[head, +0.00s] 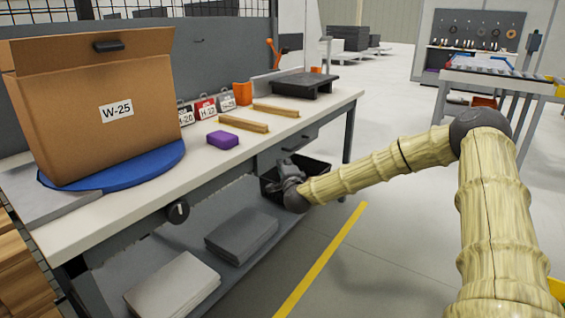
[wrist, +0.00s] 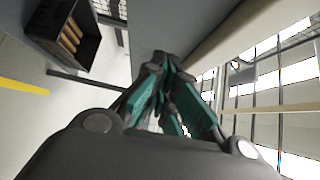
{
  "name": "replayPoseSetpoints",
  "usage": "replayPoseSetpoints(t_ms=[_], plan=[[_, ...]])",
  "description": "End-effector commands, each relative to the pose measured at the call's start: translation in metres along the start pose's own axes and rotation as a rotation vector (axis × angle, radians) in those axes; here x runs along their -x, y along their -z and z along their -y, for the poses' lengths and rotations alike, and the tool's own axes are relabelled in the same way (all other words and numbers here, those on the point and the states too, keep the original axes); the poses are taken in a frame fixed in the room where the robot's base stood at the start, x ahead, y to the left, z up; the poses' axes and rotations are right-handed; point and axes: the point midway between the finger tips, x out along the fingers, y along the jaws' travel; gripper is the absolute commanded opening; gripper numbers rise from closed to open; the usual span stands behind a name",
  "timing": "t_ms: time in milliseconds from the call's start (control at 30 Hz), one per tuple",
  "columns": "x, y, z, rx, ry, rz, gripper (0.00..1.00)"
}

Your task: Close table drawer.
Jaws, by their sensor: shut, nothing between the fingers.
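The table drawer (head: 301,141) is a grey box front with a dark handle, under the white top of the workbench (head: 235,158) in the head view. It looks flush or nearly flush with the bench edge; I cannot tell whether a small gap is left. My gripper (head: 287,168) is just below and in front of the drawer, partly hiding its lower left part. In the wrist view my gripper (wrist: 165,62) has its fingers together and empty, with their tips close to a grey surface. Contact there is unclear.
A black bin (head: 322,169) stands behind my gripper; the wrist view shows brown pieces in it. A cardboard box (head: 75,125), a purple block (head: 222,140) and wooden strips (head: 243,124) are on the bench. Grey stacks (head: 242,233) lie on the lower shelf.

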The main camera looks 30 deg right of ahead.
Motion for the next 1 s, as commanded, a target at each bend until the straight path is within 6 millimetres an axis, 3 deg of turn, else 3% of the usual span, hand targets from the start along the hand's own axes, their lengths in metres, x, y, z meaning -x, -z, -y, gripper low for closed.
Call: replayPoseSetpoints(t_ms=[200,400,600,833,1000], plan=[[0.044,0.004,0.002,-0.002,-0.002,-0.002,0.00],[0.073,0.004,0.002,-0.001,0.000,-0.003,0.00],[0.087,0.003,0.000,-0.001,-0.001,-0.003,0.00],[0.090,0.001,-0.001,0.002,-0.003,0.000,0.00],[0.102,-0.024,-0.025,0.065,-0.052,0.057,0.00]])
